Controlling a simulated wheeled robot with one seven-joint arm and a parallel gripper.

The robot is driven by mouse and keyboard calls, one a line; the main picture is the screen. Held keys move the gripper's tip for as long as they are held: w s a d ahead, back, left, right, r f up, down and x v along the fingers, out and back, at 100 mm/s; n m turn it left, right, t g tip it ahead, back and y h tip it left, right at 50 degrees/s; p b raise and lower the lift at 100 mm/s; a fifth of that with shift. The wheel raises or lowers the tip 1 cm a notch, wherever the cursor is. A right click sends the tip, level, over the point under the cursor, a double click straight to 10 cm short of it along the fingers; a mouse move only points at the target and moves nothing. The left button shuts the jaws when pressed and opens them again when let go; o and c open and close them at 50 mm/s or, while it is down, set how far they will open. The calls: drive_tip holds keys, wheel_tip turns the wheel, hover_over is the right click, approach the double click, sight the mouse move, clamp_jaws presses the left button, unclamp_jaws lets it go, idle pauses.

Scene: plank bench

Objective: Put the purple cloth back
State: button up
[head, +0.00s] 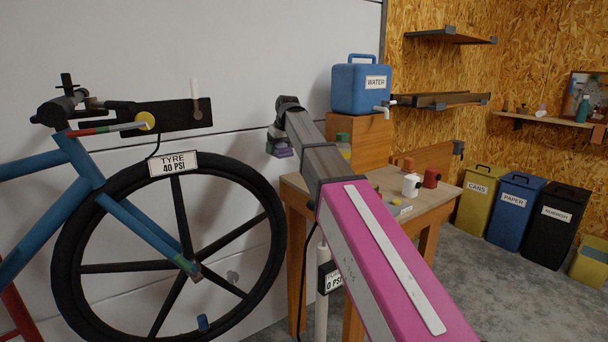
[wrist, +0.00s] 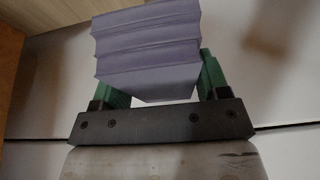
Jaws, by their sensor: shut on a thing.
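The purple cloth (wrist: 147,48) is a folded, layered stack between the green fingers of my gripper (wrist: 162,80) in the wrist view. My gripper is shut on it. In the head view, the cloth (head: 283,153) shows as a small purple patch under the gripper (head: 279,142), in front of the pale wall and just left of the bench's wooden box. My arm hides part of the bench, and the cloth appears held in the air.
The plank bench (head: 439,197) holds a wooden box (head: 372,142) with a blue water container (head: 359,88) on top, plus a white and a red mug-like item. A bicycle wheel (head: 64,243) stands at left. Labelled bins (head: 515,210) stand at right, with wall shelves above.

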drive_tip(key=d+f, duration=0.2)
drive_tip(key=d, duration=0.1)
drive_tip(key=w+d+f, duration=0.1)
drive_tip(key=d+f, duration=0.1)
drive_tip(key=d, duration=0.1)
drive_tip(key=w+d+f, duration=0.1)
drive_tip(key=d+f, duration=0.1)
drive_tip(key=d, duration=0.2)
drive_tip(key=shift+w+d+f, duration=0.1)
drive_tip(key=shift+f, duration=2.1)
drive_tip(key=o, duration=1)
drive_tip(key=shift+f, duration=0.1)
drive_tip(key=v, duration=1.2)
